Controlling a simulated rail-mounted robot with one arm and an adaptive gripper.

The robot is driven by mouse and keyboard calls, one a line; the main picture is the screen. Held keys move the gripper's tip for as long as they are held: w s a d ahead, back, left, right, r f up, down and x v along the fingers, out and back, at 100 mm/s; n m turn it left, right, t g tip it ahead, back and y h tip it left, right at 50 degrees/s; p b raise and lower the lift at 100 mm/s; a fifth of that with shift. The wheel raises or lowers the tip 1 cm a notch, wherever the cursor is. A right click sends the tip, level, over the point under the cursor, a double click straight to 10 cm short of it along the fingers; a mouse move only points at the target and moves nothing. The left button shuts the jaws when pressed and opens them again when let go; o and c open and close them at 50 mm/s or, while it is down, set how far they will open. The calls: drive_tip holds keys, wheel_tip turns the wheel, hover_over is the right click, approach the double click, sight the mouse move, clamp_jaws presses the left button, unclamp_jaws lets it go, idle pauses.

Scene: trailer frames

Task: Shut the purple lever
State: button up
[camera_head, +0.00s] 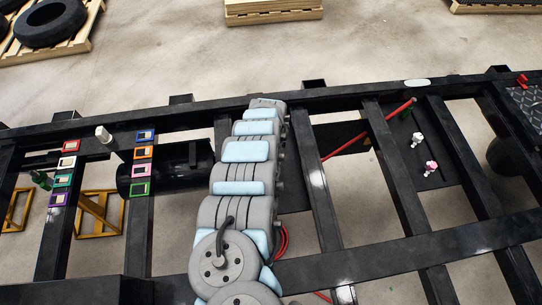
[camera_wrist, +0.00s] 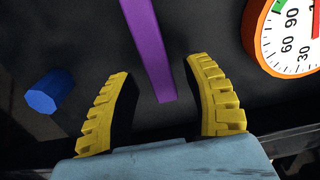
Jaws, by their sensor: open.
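The purple lever (camera_wrist: 147,32) shows in the wrist view as a long flat bar. It runs from the top edge down to the middle, and its lower end lies between my two yellow fingers. My gripper (camera_wrist: 160,67) is open, with a gap visible between each finger and the lever. I cannot tell how far the lever is from the fingers in depth. The lever's upper end is outside the wrist view. In the head view I cannot make out the lever or my gripper; my arm reaches over the frame's far beam.
A blue knob (camera_wrist: 46,92) is left of my fingers, and an orange-rimmed gauge (camera_wrist: 289,34) is close on the right. In the head view, black frame beams (camera_head: 399,188) surround my arm. A red bar (camera_head: 366,131) and small white and pink fittings (camera_head: 430,167) are to the right.

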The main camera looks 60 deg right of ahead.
drive_tip(key=shift+r, duration=0.1)
wheel_tip(320, 180, up, 9)
drive_tip(key=shift+w+r, duration=0.1)
drive_tip(key=shift+w, duration=0.05)
drive_tip(key=shift+r, duration=1.35)
drive_tip(key=shift+d, duration=0.1)
idle(0.3)
